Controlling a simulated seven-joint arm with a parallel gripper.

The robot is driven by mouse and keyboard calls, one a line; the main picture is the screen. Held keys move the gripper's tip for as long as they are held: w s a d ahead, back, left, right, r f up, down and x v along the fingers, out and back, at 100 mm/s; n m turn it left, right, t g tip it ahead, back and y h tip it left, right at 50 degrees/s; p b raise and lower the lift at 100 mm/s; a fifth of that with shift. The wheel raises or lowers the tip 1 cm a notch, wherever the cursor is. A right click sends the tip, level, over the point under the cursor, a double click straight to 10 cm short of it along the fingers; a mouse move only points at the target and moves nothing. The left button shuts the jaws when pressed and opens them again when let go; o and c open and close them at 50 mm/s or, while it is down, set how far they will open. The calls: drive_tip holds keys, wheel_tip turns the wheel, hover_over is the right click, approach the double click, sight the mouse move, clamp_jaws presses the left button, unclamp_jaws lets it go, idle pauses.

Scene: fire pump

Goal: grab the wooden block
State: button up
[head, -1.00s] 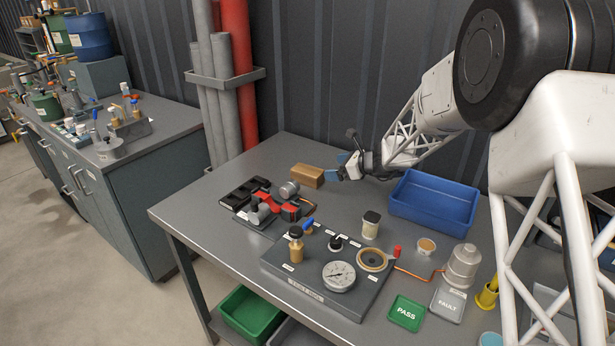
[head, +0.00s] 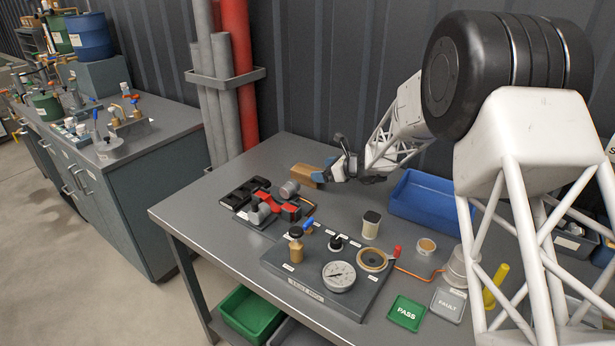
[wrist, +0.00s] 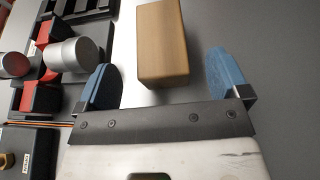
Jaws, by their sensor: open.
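The wooden block (head: 303,175) is a tan rectangular block lying on the grey workbench near its back edge. In the wrist view the block (wrist: 162,45) lies just ahead of my gripper (wrist: 165,80), lined up with the gap between the two blue fingertips. My gripper is open and empty, with one finger to each side of the block's near end. In the head view my gripper (head: 327,174) is at the block's right end and its near finger overlaps the block.
A red and black fixture with a silver cylinder (head: 289,189) stands close to the block's left front. A blue tray (head: 425,196) is to the right. A test panel with a gauge (head: 339,276) is in front. Bare bench lies right of the block in the wrist view.

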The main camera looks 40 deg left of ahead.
sight(310, 170)
drive_tip(key=shift+a+f, duration=0.1)
drive_tip(key=shift+a, duration=0.1)
drive_tip(key=shift+x, duration=2.5)
drive_tip(key=c, duration=1.1)
